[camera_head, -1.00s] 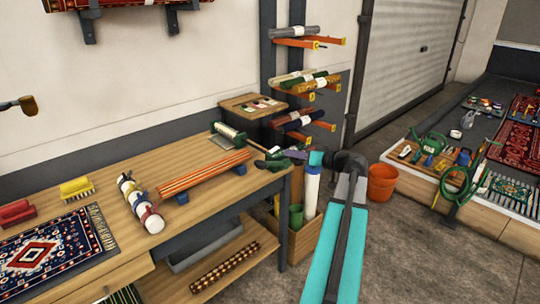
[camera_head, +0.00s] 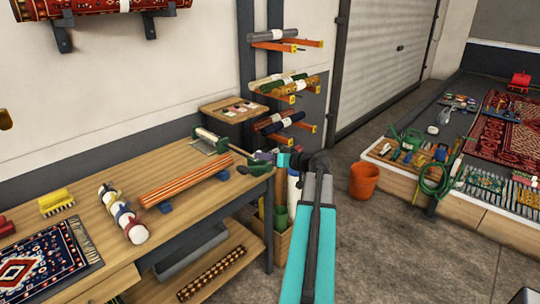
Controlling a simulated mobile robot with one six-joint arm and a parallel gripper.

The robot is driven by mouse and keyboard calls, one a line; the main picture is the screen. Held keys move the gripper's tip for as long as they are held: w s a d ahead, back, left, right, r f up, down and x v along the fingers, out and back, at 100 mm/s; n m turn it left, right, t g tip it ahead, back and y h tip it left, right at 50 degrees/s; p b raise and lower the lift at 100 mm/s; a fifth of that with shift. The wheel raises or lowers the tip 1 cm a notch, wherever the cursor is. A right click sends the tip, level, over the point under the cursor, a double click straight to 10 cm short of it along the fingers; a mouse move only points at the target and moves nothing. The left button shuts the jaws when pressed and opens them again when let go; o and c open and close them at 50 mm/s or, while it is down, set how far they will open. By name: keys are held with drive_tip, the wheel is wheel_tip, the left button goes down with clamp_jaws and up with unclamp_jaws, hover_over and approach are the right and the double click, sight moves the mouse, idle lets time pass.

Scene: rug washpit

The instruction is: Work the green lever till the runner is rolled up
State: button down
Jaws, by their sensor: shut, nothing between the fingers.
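A green and white winder (camera_head: 210,140) stands at the far right corner of the wooden bench. A thin rod runs from it toward the bench's right edge, where a dark green lever (camera_head: 255,169) shows. My gripper (camera_head: 266,156) is beside the lever, shut and empty. They overlap in this view, so I cannot tell whether they touch. An orange striped roll (camera_head: 190,178), perhaps the runner, lies on blue supports in front of the winder. I cannot tell whether it is joined to the winder.
The bench (camera_head: 150,150) also bears tied white rolls (camera_head: 122,212), a yellow brush (camera_head: 56,201) and a patterned rug (camera_head: 40,262). Racks of rolls (camera_head: 285,90) stand behind. An orange bucket (camera_head: 364,181) stands on the floor, right of my arm. Floor beyond it is clear.

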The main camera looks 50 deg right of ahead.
drive_tip(key=w+a+f+p, duration=0.1)
drive_tip(key=w+f+p, duration=0.2)
drive_tip(key=w+f, duration=0.1)
drive_tip(key=shift+w+a+f, duration=0.15)
drive_tip(key=shift+a+f, duration=0.1)
drive_tip(key=shift+a, duration=0.1)
idle(0.3)
drive_tip(key=shift+f, duration=0.1)
drive_tip(key=shift+a, duration=0.1)
drive_tip(key=shift+f+b, duration=0.25)
drive_tip(key=shift+b, duration=0.35)
